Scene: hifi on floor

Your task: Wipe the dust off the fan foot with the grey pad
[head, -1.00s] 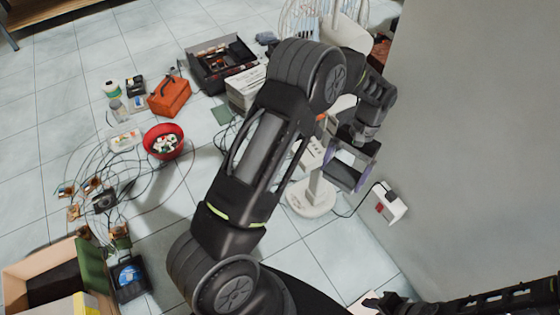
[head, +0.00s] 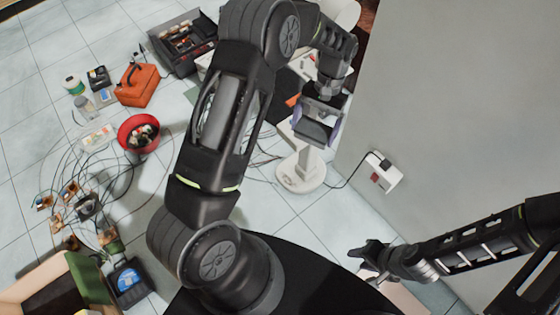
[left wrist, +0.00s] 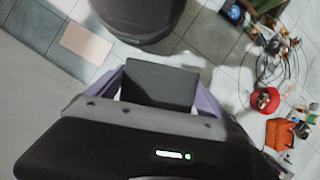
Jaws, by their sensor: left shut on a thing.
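The fan foot (head: 301,172) is a white round base on the floor, at the middle right of the head view, with faint grey marks on its top. My left gripper (head: 320,128) is above and slightly right of it in the picture, covering part of the fan's stem. It is shut on the grey pad, a dark grey block (left wrist: 160,84) between the purple fingers in the left wrist view. The pad looks apart from the foot. The foot is not clear in the left wrist view. My right gripper (head: 365,258) is low at the right; its finger gap is unclear.
A white socket box (head: 381,174) with a plug stands by the wall, with a cable to the fan. A red bowl (head: 139,134), an orange toolbox (head: 136,85), loose cables and a crate (head: 40,285) lie left. Floor in front of the foot is clear.

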